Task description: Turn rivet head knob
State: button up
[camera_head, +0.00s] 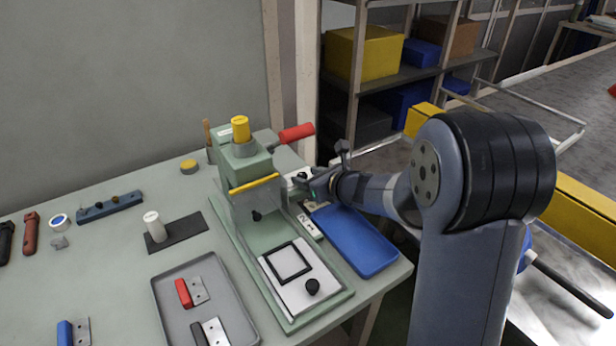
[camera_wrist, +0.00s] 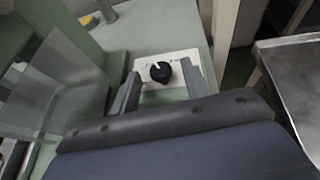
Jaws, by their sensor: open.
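A black round knob (camera_wrist: 160,72) with a white pointer mark sits on a white plate (camera_wrist: 172,62) in the wrist view. The pointer aims up and to the left. My gripper (camera_wrist: 161,69) is open, with one finger on each side of the knob and gaps between fingers and knob. In the head view my gripper (camera_head: 308,184) is at the right side of the green press (camera_head: 247,165), and it largely hides this knob. Another black knob (camera_head: 312,287) stands on the white plate at the front of the press base.
A blue tray (camera_head: 358,240) lies just right of the press, below my arm. The press has a red handle (camera_head: 297,132) above my gripper. A grey tray (camera_head: 165,300) with handled parts lies at front left. A clear panel (camera_wrist: 50,85) is left in the wrist view.

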jog(key=shift+w+a+f, duration=0.1)
jog(key=shift+w+a, duration=0.1)
jog(key=shift+w, duration=0.05)
jog(key=shift+c, duration=0.6)
jog(key=c, duration=0.8)
jog(key=shift+c, duration=0.2)
